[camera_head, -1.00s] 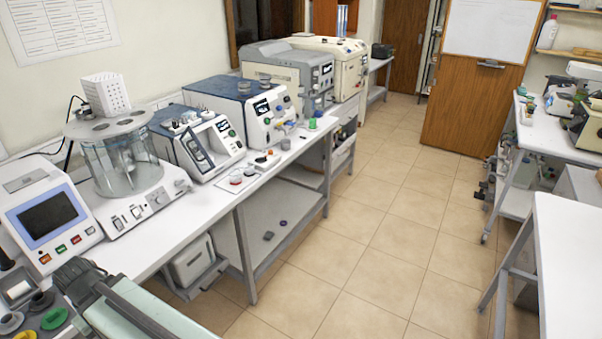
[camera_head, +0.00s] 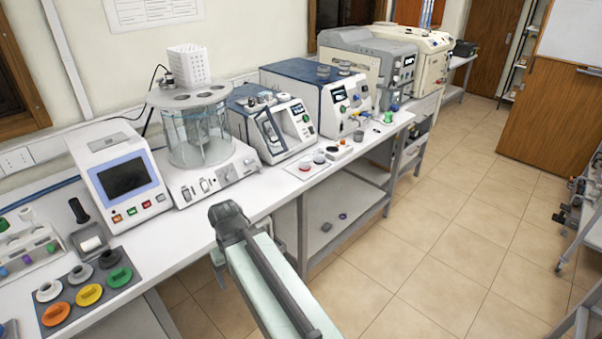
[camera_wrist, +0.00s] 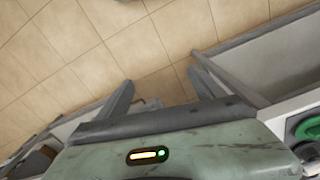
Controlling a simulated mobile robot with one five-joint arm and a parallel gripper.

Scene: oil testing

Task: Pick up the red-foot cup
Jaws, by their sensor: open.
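A small cup with red at its base (camera_head: 305,167) stands on a small mat on the bench, in front of the blue-topped instruments in the head view. It is too small to tell its details. A grey cup (camera_head: 319,156) stands beside it. My gripper (camera_wrist: 160,78) shows in the wrist view with its two fingers apart and only floor tiles and bench framing between and beyond them. It is empty and well apart from the cup. In the head view my arm reaches over the bench's front edge, left of the cup.
A dark mat (camera_head: 43,330) with orange, yellow, green and grey cups lies at the bench's left. A panel with a dark screen (camera_head: 127,178) and a glass bath (camera_head: 198,137) stand behind my arm. The floor (camera_head: 425,260) to the right is clear.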

